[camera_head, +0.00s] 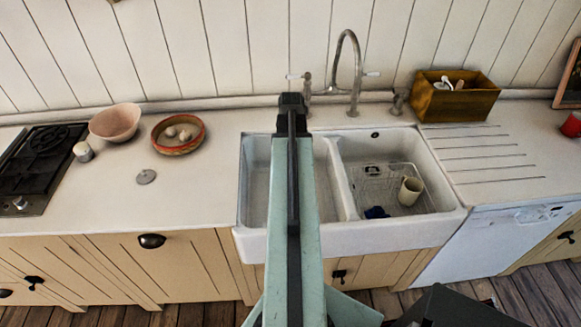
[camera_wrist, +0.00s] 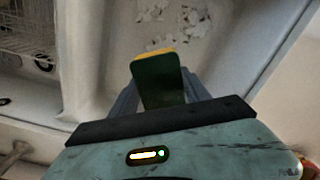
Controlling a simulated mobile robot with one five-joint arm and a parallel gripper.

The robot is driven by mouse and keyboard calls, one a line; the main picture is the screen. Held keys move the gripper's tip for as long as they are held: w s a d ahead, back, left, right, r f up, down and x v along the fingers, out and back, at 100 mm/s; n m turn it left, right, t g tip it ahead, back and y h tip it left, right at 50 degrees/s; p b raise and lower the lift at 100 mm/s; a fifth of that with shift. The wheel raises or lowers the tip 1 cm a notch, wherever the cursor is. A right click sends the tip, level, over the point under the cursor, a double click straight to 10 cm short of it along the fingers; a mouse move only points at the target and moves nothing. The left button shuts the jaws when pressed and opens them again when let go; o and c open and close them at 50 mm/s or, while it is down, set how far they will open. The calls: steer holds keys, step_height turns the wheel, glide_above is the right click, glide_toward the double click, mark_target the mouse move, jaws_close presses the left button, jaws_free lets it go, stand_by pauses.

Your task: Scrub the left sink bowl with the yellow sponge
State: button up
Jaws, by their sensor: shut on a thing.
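My gripper (camera_wrist: 160,95) is shut on the sponge (camera_wrist: 158,80) in the wrist view. The sponge shows a dark green face and a thin yellow edge at its far end. Beyond it lies the pale floor of the left sink bowl (camera_wrist: 115,40), with whitish flaky patches (camera_wrist: 180,20) on it. I cannot tell whether the sponge touches the bowl. In the head view the left sink bowl (camera_head: 257,185) is partly hidden behind my arm, and the gripper and sponge are hidden too.
The right bowl (camera_head: 425,160) holds a wire rack (camera_head: 375,185), a cream cup (camera_head: 410,191) and a dark blue item (camera_head: 376,212). A tall tap (camera_head: 355,75) stands behind the sink. A wooden box (camera_head: 455,100) is right; bowls (camera_head: 115,121) and a hob (camera_head: 40,160) are left.

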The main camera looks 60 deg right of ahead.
steer(key=shift+s+f+b, duration=0.2)
steer(key=shift+f+b, duration=0.6)
steer(key=shift+f, duration=0.25)
step_height(320, 180, down, 18)
steer(key=b, duration=1.8)
steer(key=shift+f+b, duration=0.5)
